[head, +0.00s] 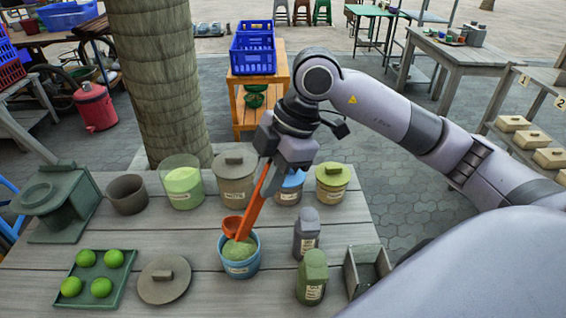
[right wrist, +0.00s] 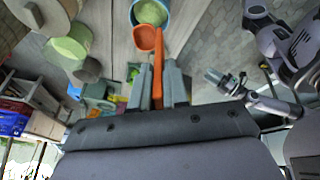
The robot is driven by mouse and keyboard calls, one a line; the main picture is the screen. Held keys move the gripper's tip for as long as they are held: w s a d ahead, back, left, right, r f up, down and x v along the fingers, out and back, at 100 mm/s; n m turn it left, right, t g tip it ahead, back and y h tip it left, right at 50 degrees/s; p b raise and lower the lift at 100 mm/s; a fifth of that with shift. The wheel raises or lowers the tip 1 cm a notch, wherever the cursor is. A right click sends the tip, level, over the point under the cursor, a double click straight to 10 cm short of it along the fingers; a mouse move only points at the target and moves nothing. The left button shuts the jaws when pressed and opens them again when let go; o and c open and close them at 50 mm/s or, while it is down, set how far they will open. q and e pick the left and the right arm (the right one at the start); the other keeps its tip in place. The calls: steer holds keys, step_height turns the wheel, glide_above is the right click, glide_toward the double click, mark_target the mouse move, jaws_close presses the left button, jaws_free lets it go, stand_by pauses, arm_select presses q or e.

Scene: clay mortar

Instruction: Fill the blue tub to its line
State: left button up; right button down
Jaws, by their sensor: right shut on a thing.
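The blue tub (head: 238,268) stands on the grey plank table and holds a mound of green powder; it also shows at the top of the right wrist view (right wrist: 164,24). I cannot make out its line. My right gripper (head: 282,160) is shut on the handle of an orange scoop (head: 258,203). The scoop slants down to the left, with its bowl (head: 232,226) at the tub's far rim. In the right wrist view the scoop bowl (right wrist: 147,38) looks empty. An open clear jar (head: 182,182) of pale green powder stands behind.
Lidded jars (head: 235,180) (head: 332,184) and a blue-topped jar (head: 288,192) stand behind the tub. Two bottles (head: 306,234) (head: 312,278) stand close on its right, beside a grey box (head: 367,270). A tray (head: 118,290) of green balls and a round lid (head: 164,282) lie left.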

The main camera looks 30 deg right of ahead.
arm_select(q)
steer(key=shift+f, duration=0.15)
arm_select(e)
steer(key=shift+w+a+r+h, duration=0.1)
steer(key=shift+a+r+h, duration=0.15)
steer(key=shift+a+h, duration=0.55)
steer(key=shift+s+a+r+h, duration=0.1)
steer(key=shift+a+r+h, duration=0.3)
steer(key=shift+a, duration=0.55)
steer(key=shift+w+a+r+h, duration=0.1)
steer(key=shift+a+r+h, duration=0.05)
steer(key=shift+a+h, duration=0.65)
steer(key=shift+a, duration=0.1)
steer(key=c, duration=1.8)
jaws_free()
jaws_close()
